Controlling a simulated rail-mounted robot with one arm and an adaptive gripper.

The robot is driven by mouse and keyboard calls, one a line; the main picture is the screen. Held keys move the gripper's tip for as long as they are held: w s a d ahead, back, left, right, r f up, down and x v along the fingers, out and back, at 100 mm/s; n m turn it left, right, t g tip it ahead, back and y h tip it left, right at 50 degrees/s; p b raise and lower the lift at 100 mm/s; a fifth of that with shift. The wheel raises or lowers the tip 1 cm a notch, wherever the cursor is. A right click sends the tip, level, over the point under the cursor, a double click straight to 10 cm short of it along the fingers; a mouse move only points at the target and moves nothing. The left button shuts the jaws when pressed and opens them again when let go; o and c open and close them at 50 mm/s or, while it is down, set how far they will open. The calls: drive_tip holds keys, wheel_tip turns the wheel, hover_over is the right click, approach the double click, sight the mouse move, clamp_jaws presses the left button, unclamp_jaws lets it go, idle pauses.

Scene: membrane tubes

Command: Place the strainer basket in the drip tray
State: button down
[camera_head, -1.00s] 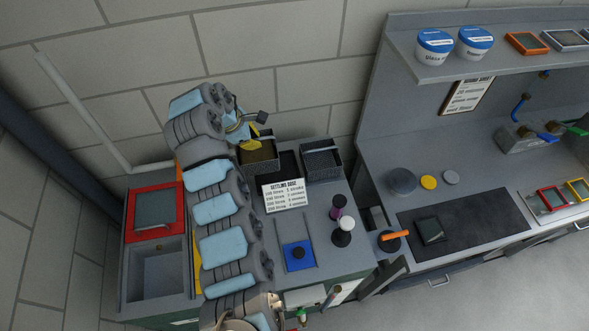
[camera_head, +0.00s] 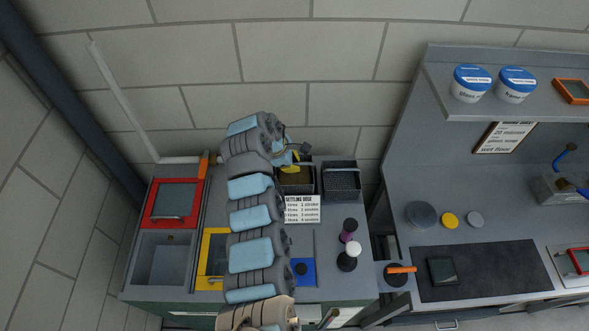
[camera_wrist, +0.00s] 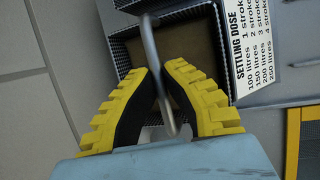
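The strainer basket, a dark, open box with dotted walls and a brown floor (camera_head: 297,178), is at the back of the left worktop; it fills the upper middle of the wrist view (camera_wrist: 190,50). My gripper (camera_head: 291,158) is over it. In the wrist view its yellow fingers (camera_wrist: 163,75) close around the basket's grey bar handle. A second dark box with a mesh-like inside (camera_head: 341,183) stands just right of the basket. I cannot tell for sure which thing is the drip tray. The space under the basket is hidden.
A white settling-dose sign (camera_head: 301,209) stands close in front of the basket. A red-framed panel (camera_head: 173,203) and a sink (camera_head: 165,260) are at left. The wall is close behind.

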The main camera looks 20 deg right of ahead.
sight(301, 177)
drive_tip(key=shift+f, duration=1.5)
drive_tip(key=shift+s+f, duration=0.1)
drive_tip(key=c, duration=1.2)
unclamp_jaws()
drive_tip(key=shift+c, duration=0.2)
